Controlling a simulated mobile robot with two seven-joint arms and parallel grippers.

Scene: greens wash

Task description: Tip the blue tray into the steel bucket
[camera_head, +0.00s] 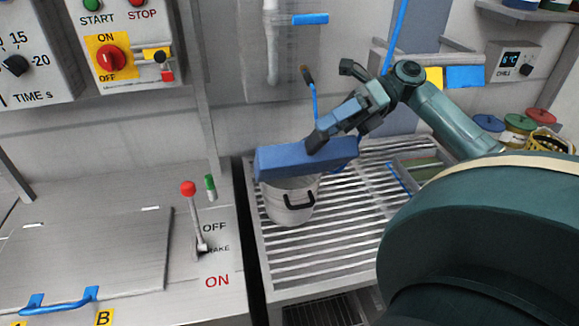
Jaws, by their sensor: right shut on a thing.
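The blue tray (285,161) is held above the steel bucket (287,208), and its long side faces me. My right gripper (318,140) is shut on the tray near its upper edge, with the arm coming in from the right. The bucket stands upright on the slatted rack and has a dark handle on its front. The tray hides most of the bucket's mouth, and the inside of both is hidden. I cannot tell whether the tray touches the rim. My left gripper is not in view.
A lever with a red knob (188,188) stands left of the slatted rack (330,255), beside a lidded panel with a blue handle (62,304). A shallow tray (415,165) lies on the rack's right side. Jars (520,124) stand at the far right. The rack's front is clear.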

